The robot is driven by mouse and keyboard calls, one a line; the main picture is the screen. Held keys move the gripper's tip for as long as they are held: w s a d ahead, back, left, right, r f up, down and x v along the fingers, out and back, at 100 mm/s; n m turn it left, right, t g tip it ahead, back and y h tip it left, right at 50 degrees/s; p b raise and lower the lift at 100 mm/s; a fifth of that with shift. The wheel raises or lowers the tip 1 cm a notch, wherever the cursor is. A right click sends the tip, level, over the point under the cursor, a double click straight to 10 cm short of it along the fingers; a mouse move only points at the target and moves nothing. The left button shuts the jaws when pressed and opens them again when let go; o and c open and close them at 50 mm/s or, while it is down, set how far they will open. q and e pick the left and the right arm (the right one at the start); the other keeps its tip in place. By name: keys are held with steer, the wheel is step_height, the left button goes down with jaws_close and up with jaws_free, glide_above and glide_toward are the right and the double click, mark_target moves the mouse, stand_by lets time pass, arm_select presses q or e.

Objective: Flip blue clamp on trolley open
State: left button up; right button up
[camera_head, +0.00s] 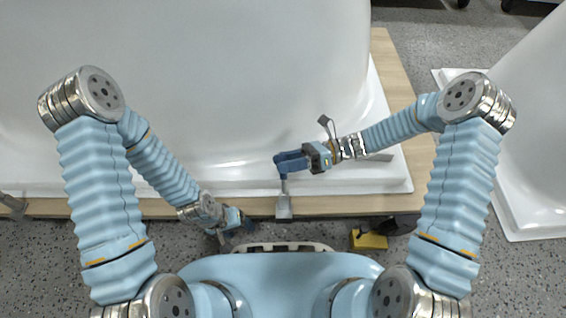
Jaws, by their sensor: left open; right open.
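The clamp (284,206) shows as a grey metal plate at the front edge of the wooden trolley (330,206), with a slim upright part rising from it. Its upper end meets the dark blue fingers of my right gripper (284,164), so I cannot tell clamp handle from fingers there. My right gripper comes in from the right and is open around or right beside the clamp's top; contact is unclear. My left gripper (238,224) is open and empty, low in front of the trolley edge, left of the clamp.
A large white bathtub shell (200,80) rests on the trolley behind the clamp. Another white shell (530,120) stands at the right. A second metal bracket (14,206) sits at the far left edge. A yellow object (368,240) is below the trolley edge, over the speckled floor.

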steer(key=shift+s+a, duration=0.1)
steer(key=shift+a, duration=0.4)
steer(key=shift+c, duration=0.3)
jaws_close()
